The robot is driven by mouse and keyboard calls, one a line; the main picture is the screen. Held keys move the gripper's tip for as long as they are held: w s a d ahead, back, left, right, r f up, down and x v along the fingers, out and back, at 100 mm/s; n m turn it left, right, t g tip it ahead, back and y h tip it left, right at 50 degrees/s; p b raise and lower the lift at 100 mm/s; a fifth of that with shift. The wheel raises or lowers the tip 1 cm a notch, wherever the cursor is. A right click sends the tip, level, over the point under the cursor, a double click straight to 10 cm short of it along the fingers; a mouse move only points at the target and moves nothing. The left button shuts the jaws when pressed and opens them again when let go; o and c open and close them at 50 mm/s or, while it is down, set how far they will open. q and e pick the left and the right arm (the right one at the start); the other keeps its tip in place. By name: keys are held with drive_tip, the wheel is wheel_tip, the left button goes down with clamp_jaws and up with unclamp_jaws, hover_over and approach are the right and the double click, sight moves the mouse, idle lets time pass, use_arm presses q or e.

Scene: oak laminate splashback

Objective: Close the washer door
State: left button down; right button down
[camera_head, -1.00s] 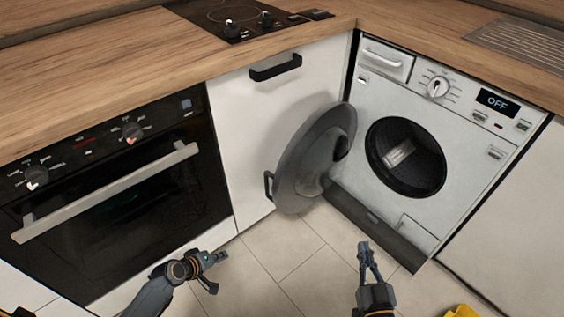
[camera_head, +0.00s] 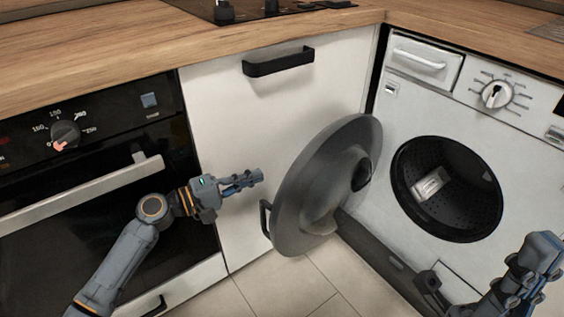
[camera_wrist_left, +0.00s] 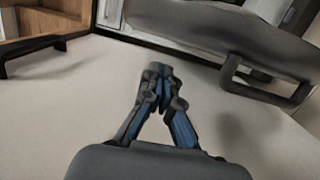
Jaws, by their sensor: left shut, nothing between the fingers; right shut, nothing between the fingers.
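The washer door (camera_head: 318,190) is a round grey disc, swung wide open to the left of the washer (camera_head: 470,120). Its black handle (camera_head: 266,218) sits on the door's left edge; a dark handle also shows at right in the left wrist view (camera_wrist_left: 268,88). The drum opening (camera_head: 446,188) is uncovered, with a pale label inside. My left gripper (camera_head: 258,176) is shut and empty, just left of the door and apart from it. In the left wrist view its fingers (camera_wrist_left: 160,72) are together. My right gripper (camera_head: 432,280) is low in front of the washer, shut and empty.
A white cabinet front (camera_head: 240,120) with a black handle (camera_head: 278,62) stands behind my left gripper. A black oven (camera_head: 90,170) with a bar handle is at left. The wooden worktop (camera_head: 110,50) runs above. Tiled floor (camera_head: 290,285) shows below the door.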

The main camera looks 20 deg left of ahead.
sight(287, 166)
use_arm(q)
drive_tip(key=b+x, duration=0.1)
drive_tip(key=x, duration=0.8)
drive_tip(key=shift+d, duration=0.25)
